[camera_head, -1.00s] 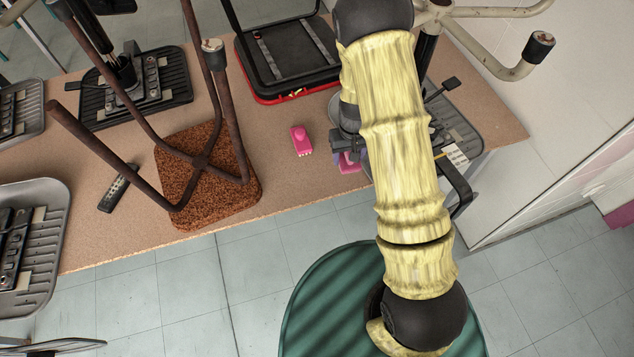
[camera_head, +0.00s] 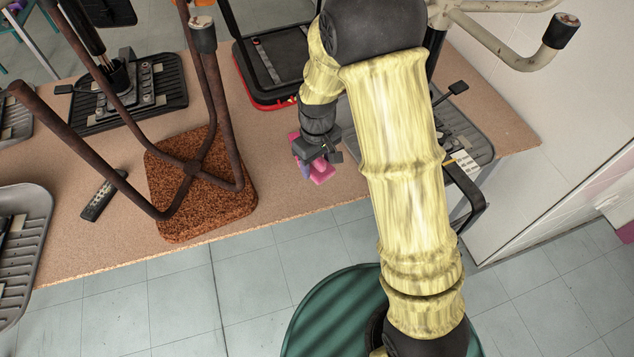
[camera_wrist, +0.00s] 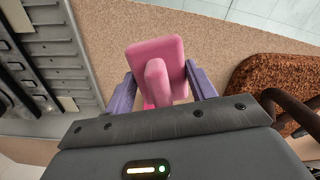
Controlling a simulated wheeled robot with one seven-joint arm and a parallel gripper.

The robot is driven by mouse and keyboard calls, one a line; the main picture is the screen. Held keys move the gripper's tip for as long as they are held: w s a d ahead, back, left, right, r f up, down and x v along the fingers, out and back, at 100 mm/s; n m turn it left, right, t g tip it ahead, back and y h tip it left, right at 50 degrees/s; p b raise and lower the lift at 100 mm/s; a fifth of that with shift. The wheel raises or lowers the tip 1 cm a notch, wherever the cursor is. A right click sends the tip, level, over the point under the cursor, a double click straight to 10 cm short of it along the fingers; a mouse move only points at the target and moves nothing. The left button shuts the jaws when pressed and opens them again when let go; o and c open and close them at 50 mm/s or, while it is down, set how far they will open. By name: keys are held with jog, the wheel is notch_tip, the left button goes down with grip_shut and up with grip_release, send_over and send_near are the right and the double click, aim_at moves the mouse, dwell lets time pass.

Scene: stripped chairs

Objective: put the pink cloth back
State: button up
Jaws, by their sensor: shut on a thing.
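The pink cloth (camera_wrist: 170,48) looks like a stiff flat pad with a raised ridge in the wrist view. My gripper (camera_wrist: 160,72) has its two purple fingers shut on it, one on each side of the ridge. In the head view, my gripper (camera_head: 314,166) and the cloth (camera_head: 323,171) are over the brown table near its front edge. I cannot tell the height above the table. A bright pink knobbed thing (camera_head: 294,138) is mostly hidden behind my gripper.
An upturned stool with a brown seat (camera_head: 200,195) stands left on the table (camera_head: 110,245), its legs rising. A black remote (camera_head: 103,197) lies left of it. A red-edged black seat (camera_head: 275,70) is behind. A grey seat (camera_head: 462,125) is at right.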

send_over(317, 187)
notch_tip(317, 187, down, 4)
jog(key=shift+f, duration=0.1)
jog(key=shift+f, duration=0.1)
jog(key=shift+f, duration=1.8)
jog(key=shift+f, duration=0.15)
jog(key=o, duration=1)
jog(key=shift+c, duration=0.2)
